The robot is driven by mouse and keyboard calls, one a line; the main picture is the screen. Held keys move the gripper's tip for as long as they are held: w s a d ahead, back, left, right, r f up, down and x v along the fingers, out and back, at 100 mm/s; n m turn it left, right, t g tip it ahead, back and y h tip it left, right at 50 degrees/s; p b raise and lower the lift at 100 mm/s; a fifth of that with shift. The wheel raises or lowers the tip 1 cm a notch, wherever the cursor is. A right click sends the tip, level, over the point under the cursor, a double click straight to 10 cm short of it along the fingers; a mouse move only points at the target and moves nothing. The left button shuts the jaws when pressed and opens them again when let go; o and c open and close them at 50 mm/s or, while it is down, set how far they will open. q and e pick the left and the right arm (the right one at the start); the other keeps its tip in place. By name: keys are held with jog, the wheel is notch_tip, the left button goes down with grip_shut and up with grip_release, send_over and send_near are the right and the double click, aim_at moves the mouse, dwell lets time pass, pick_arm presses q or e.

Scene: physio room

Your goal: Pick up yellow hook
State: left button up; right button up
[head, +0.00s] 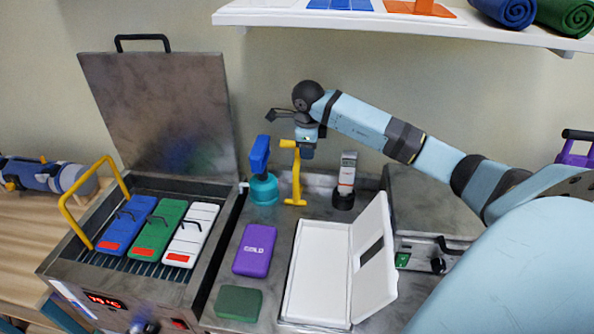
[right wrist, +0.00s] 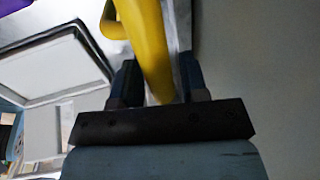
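The yellow hook (head: 296,184) stands upright on the grey metal worktop, with its small foot on the surface and its bent top at my right gripper. My right gripper (head: 303,148) is at the hook's upper end. In the right wrist view, the yellow hook (right wrist: 150,50) runs between the two dark fingers of my right gripper (right wrist: 158,78). A narrow gap seems to show beside the right-hand finger, so the fingers look open around it. The head view partly hides the fingertips. My left gripper is not in view.
A teal bottle with blue head (head: 264,188) stands just left of the hook, and a grey-white device (head: 346,180) just right. A white open case (head: 318,270), purple pack (head: 255,250) and green block (head: 238,303) lie in front. An open heater (head: 150,240) is left; a shelf (head: 400,22) hangs above.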

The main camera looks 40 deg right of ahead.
grip_shut()
notch_tip(320, 180, up, 10)
jog(key=shift+r+b, duration=0.1)
jog(key=shift+b, duration=0.35)
dwell(0.8)
